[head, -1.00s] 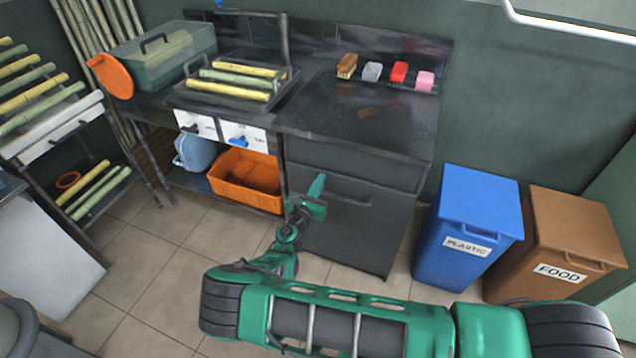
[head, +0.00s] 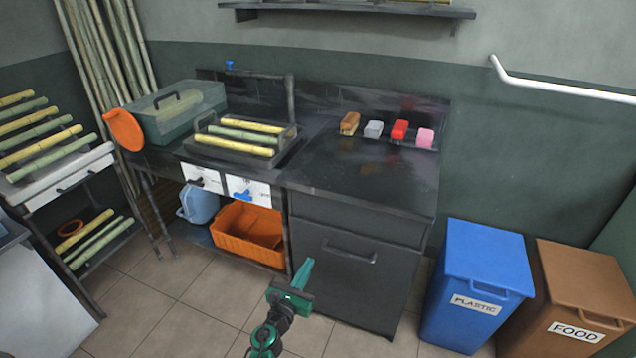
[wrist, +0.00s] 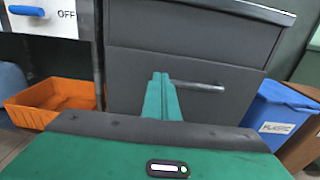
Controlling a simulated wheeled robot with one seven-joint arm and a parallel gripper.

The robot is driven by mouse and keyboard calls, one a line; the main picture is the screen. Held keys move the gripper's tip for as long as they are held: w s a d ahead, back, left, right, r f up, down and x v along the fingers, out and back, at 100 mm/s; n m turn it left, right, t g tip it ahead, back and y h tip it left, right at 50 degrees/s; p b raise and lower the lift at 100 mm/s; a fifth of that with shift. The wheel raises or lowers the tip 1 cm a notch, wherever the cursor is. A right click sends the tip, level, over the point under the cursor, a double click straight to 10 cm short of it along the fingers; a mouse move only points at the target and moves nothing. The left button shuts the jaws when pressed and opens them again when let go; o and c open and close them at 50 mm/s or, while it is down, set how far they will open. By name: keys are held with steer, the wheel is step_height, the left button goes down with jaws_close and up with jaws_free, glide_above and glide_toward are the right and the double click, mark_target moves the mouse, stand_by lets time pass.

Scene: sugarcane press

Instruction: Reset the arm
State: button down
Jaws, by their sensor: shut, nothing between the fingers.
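My gripper (head: 303,273) is green and dark grey, in the lower middle of the head view. Its fingers are together with nothing between them. It is in front of the dark cabinet below the counter, apart from it as far as I can see. In the wrist view the closed fingers (wrist: 161,97) point at the drawer front, and the bar handle (wrist: 198,86) shows just behind and to the right of them. Most of my arm is below the head view's edge.
A dark counter (head: 352,170) holds a rack of cane pieces and several small coloured blocks. An orange crate (head: 243,256) is under the sink to the left. Blue (head: 487,250) and brown (head: 580,270) bins stand right. Tiled floor is free in front.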

steer(key=d+r+m+g+h, duration=0.2)
steer(key=d+r+m+g, duration=0.3)
steer(key=d, duration=0.4)
steer(key=w+d+r+m+g+h, duration=0.1)
steer(key=d+r+m+g, duration=0.25)
steer(key=d+m, duration=0.4)
steer(key=d+r+m+g+h, duration=0.2)
steer(key=d+r+m+g, duration=0.25)
steer(key=d, duration=0.65)
steer(key=s+d+r+m+g+y, duration=0.5)
steer(key=s+d+r+m, duration=0.45)
steer(key=d, duration=0.45)
steer(key=s+d+r+m+y, duration=0.1)
steer(key=s+r+m, duration=0.3)
steer(key=s, duration=0.4)
steer(key=s+d+r+m+y, duration=0.2)
steer(key=s+r+m+y, duration=0.1)
steer(key=s, duration=0.6)
steer(key=s+d+r+m+t+y, duration=0.1)
steer(key=s+r+m, duration=0.3)
steer(key=s, duration=0.5)
steer(key=shift+d+r+m+y, duration=0.15)
steer(key=shift+r+m+y, duration=0.25)
steer(key=shift+y, duration=0.3)
steer(key=shift+f, duration=0.1)
